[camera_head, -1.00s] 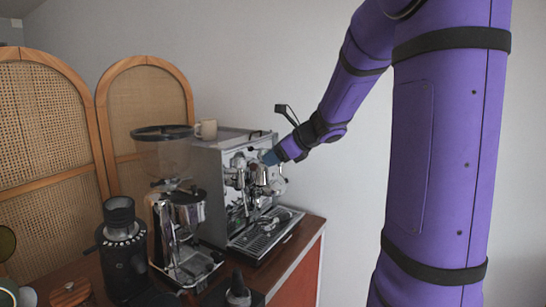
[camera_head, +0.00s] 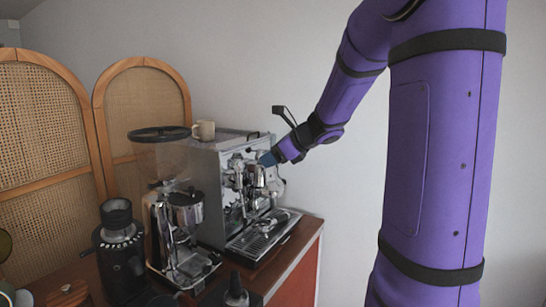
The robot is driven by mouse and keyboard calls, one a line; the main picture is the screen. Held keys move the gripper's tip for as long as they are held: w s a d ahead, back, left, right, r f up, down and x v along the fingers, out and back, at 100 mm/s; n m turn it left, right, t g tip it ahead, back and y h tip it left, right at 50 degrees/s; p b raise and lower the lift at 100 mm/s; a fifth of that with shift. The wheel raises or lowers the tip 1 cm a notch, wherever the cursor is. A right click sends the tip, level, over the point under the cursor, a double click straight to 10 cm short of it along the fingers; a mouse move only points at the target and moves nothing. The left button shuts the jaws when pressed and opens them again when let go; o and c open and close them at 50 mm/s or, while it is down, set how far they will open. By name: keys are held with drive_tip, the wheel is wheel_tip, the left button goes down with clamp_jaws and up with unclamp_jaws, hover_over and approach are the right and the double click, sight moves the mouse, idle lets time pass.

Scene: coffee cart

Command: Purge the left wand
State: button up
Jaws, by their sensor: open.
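The silver espresso machine (camera_head: 222,170) stands on the wooden counter, with its drip tray (camera_head: 262,237) at the front. My gripper (camera_head: 267,159) is at the upper front of the machine, near the group head and knobs. The left wand is too small to pick out among the chrome parts on the machine's front.
A coffee grinder (camera_head: 178,225) with a dark-lidded hopper stands left of the machine. A smaller black grinder (camera_head: 120,255) is farther left. A beige cup (camera_head: 204,130) sits on top of the machine. Rattan screens (camera_head: 45,165) stand behind. The wall side at right is free.

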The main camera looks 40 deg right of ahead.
idle(0.4)
drive_tip(key=n+t+y, duration=0.2)
drive_tip(key=t+y, duration=0.2)
drive_tip(key=y, duration=0.3)
approach(250, 169)
drive_tip(key=x, duration=0.7)
drive_tip(key=w+d+x, duration=0.1)
drive_tip(key=x, duration=0.2)
drive_tip(key=shift+f, duration=0.15)
